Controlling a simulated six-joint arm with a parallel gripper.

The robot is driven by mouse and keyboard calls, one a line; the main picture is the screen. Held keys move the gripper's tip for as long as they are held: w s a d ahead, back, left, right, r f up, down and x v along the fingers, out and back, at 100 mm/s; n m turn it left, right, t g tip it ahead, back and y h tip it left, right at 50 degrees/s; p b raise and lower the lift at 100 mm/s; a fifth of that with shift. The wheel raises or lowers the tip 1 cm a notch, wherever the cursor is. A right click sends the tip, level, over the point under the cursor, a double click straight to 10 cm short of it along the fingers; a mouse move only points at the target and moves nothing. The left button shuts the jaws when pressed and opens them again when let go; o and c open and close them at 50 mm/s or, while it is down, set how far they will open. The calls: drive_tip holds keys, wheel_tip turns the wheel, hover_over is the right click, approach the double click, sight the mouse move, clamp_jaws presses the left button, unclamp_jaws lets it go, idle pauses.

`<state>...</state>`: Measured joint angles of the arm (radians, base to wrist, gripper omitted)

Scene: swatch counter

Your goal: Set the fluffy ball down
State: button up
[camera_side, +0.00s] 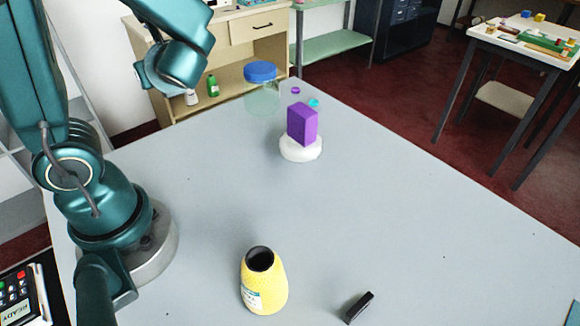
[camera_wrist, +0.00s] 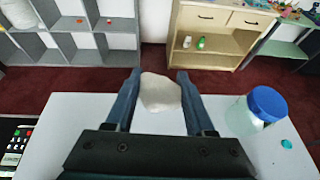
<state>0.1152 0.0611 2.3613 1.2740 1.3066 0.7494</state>
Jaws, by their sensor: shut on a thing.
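The fluffy ball (camera_wrist: 161,93) is whitish and rough-surfaced, in the middle of the wrist view. My gripper (camera_wrist: 158,80) has its two dark blue fingers on either side of the ball and is shut on it. In the wrist view the ball overlaps the far edge of the grey table (camera_wrist: 80,110); its height above the table is hard to tell. In the side view the ball and my fingertips do not show; only my teal arm is visible at the left. The tabletop also fills the side view (camera_side: 200,215).
A clear jar with a blue lid (camera_side: 261,72) stands near the far edge, right of the ball in the wrist view (camera_wrist: 267,103). A purple block (camera_side: 302,125) rests on a white round base (camera_side: 301,149). A yellow vase (camera_side: 264,285) and black block (camera_side: 359,307) are near the front. Mid-table is clear.

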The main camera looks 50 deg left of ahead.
drive_tip(key=s+d+f+n+g+h, duration=0.3)
drive_tip(key=d+n+g+h, duration=0.4)
drive_tip(key=n, duration=0.2)
drive_tip(key=s+d+f+n+g+h, duration=0.3)
drive_tip(key=d+n+g+h, duration=0.4)
drive_tip(key=n, duration=0.3)
drive_tip(key=w+d+r+n+t+h, duration=0.3)
drive_tip(key=w+n+t+h, duration=0.2)
drive_tip(key=w+n+h, duration=0.15)
drive_tip(key=w+d+r+n+t+h, duration=0.35)
drive_tip(key=w+n+h, duration=0.25)
drive_tip(key=w+n, duration=0.2)
hover_over(310, 232)
wheel_tip(310, 232, down, 13)
drive_tip(key=shift+r, duration=0.2)
drive_tip(key=shift+f, duration=2)
drive_tip(key=shift+f, duration=0.1)
